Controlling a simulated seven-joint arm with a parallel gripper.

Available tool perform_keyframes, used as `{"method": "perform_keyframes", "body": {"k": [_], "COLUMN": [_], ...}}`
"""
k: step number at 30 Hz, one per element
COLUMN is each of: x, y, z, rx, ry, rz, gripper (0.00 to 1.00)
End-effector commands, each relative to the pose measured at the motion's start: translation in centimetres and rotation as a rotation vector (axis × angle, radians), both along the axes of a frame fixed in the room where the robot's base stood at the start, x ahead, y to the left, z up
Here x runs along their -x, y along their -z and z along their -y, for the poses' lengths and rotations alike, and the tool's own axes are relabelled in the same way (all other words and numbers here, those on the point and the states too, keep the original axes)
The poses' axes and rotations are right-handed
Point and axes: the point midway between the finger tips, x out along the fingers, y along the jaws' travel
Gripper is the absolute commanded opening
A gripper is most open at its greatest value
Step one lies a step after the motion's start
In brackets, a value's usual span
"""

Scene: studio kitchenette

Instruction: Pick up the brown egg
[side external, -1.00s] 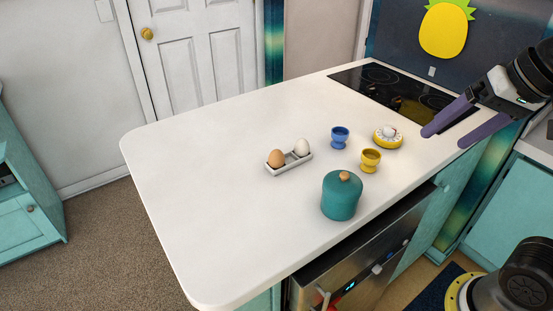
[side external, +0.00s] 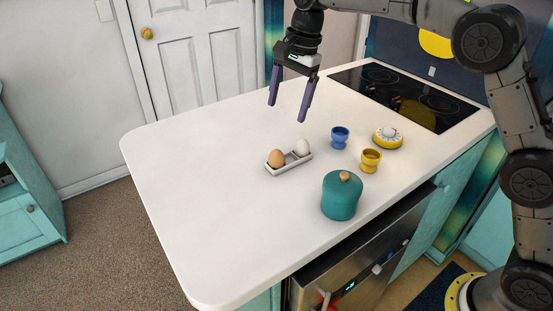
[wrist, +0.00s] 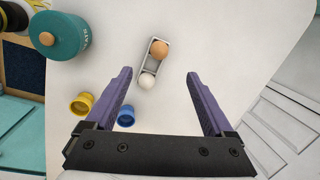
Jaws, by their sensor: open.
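The brown egg (side external: 276,158) sits in the left compartment of a small white two-place tray (side external: 290,165) on the counter. It also shows in the wrist view (wrist: 159,49), in the far end of the tray. A white egg (side external: 302,147) sits in the other compartment, nearer my gripper in the wrist view (wrist: 147,81). My gripper (side external: 287,112) is open and empty, pointing down above the counter, higher than the eggs and behind them in the side view. In the wrist view its purple fingers (wrist: 160,72) are wide apart, with the tray between and beyond them.
A blue egg cup (side external: 339,138), a yellow egg cup (side external: 370,161) and a yellow-and-white round item (side external: 388,138) stand right of the tray. A teal lidded jar (side external: 341,196) stands in front. A black cooktop (side external: 410,95) is at the back right. The counter's left side is clear.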

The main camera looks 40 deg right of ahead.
Motion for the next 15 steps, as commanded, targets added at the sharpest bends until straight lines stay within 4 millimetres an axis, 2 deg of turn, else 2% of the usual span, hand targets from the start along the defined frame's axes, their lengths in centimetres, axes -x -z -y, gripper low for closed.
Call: {"method": "perform_keyframes", "body": {"k": [5, 15], "x": [-0.1, -0.7], "y": [2.3, 8.2], "z": [-0.6, -1.3], "rx": [0.003, 0.004], "ry": [-0.009, -0.009], "rz": [-0.022, -0.021], "gripper": [0.87, 0.87]}}
